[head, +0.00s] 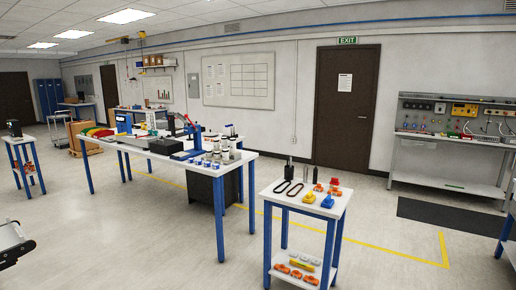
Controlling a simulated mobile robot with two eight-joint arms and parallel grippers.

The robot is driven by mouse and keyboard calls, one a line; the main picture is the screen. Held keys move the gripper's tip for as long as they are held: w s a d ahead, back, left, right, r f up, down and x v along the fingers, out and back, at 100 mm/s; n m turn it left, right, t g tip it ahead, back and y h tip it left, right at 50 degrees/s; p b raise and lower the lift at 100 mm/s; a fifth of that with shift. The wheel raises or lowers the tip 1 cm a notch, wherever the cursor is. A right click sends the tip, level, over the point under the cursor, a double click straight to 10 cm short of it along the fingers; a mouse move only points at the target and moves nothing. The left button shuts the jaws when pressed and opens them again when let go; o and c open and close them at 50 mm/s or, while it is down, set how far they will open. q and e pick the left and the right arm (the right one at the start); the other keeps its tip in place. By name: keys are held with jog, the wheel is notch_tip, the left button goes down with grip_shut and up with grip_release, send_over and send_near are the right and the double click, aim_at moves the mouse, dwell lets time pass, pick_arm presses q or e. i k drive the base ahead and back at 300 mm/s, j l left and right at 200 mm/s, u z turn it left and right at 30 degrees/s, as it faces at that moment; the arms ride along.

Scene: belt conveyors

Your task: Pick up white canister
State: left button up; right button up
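Several small cylinders, some pale or white and some with blue (216,160), stand close together at the right end of the long white table (248,156). They are too small to tell for sure which one is the white canister. Neither of my grippers shows in the head view, and no gripper is near the cylinders.
A blue arm-like device (190,130) stands on the long table. A grey workbench (450,138) is at right. Open floor (150,240) lies in front.

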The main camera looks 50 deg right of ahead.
aim_at(233, 142)
jog(key=i+l+z, duration=0.2)
jog(key=z, duration=0.2)
jog(key=i+z, duration=0.85)
jog(key=i+j+z, duration=0.1)
jog(key=i, duration=0.4)
jog(key=i+j, duration=0.3)
jog(key=i, duration=0.2)
jog(key=i+j+z, duration=0.15)
jog(key=i, duration=0.35)
jog(key=i+j, duration=0.35)
jog(key=i+l+z, duration=0.05)
jog(key=i, duration=0.1)
